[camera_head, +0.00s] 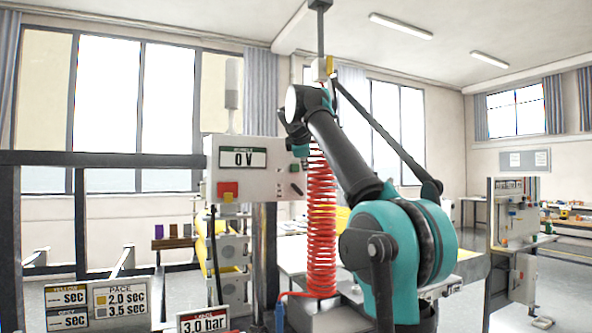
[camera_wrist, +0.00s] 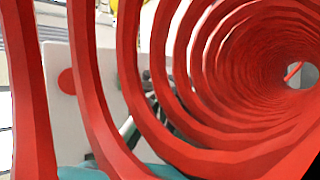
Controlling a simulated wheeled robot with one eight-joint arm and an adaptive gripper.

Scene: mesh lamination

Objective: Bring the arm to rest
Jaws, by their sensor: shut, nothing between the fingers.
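My arm (camera_head: 343,155) shows in the head view, with a large teal joint at lower right and a dark link rising to the upper left. Its far end bends down beside the top of a red coiled hose (camera_head: 321,225), close to the control box. My gripper cannot be made out in the head view. In the wrist view the red coil (camera_wrist: 215,75) fills most of the picture, very close to the camera, and no gripper fingers can be made out.
A white control box (camera_head: 249,168) reading 0 V, with a red button, stands just left of the coil. Its pale panel also shows behind the coil in the wrist view. Timer and pressure displays (camera_head: 95,303) are at lower left. A shelf unit (camera_head: 514,235) stands at right.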

